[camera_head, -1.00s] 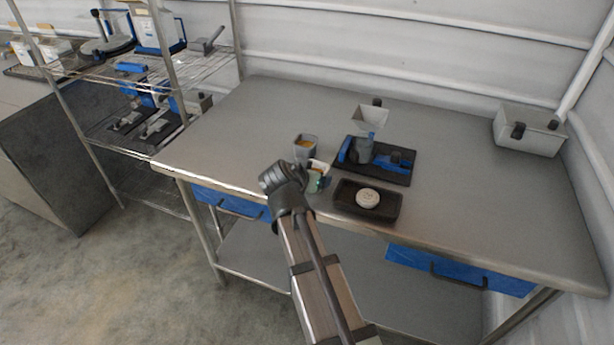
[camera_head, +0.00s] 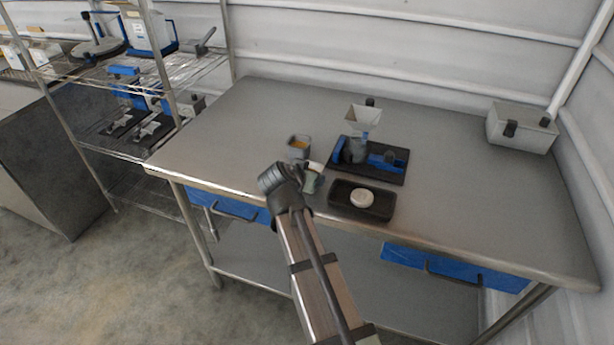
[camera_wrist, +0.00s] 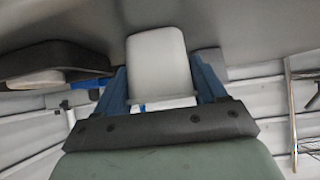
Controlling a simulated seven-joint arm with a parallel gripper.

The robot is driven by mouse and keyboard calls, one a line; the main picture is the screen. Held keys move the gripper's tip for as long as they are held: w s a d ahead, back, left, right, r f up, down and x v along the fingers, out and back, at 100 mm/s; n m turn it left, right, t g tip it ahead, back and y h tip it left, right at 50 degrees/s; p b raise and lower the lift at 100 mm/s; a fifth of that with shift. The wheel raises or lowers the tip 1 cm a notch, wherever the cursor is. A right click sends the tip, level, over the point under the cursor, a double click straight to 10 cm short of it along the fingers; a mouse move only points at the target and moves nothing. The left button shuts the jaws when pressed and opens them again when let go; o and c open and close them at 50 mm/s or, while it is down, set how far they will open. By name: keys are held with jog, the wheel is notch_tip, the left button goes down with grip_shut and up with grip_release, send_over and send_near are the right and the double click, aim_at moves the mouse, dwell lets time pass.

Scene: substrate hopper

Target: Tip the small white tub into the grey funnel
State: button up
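The small white tub (camera_wrist: 160,66) sits between the two blue fingers of my gripper (camera_wrist: 163,92) in the wrist view, and the fingers press on its sides. In the head view a small part of the white tub (camera_head: 316,166) shows beside my greenish gripper body (camera_head: 311,182), near the front edge of the bench. My forearm hides part of the gripper there. The grey funnel (camera_head: 363,118) stands upright on a black and blue stand (camera_head: 392,172), up and to the right of my gripper and apart from it. The tub's contents cannot be seen.
A grey cup with orange-brown contents (camera_head: 298,146) stands just behind my gripper. A black tray (camera_head: 338,194) with a white round disc (camera_head: 362,198) lies to the right. A grey box (camera_head: 522,127) is at the far right. The bench's left and back areas are clear.

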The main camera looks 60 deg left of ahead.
jog(key=shift+c, duration=1.4)
jog(key=shift+r, duration=0.15)
jog(key=shift+r, duration=2.85)
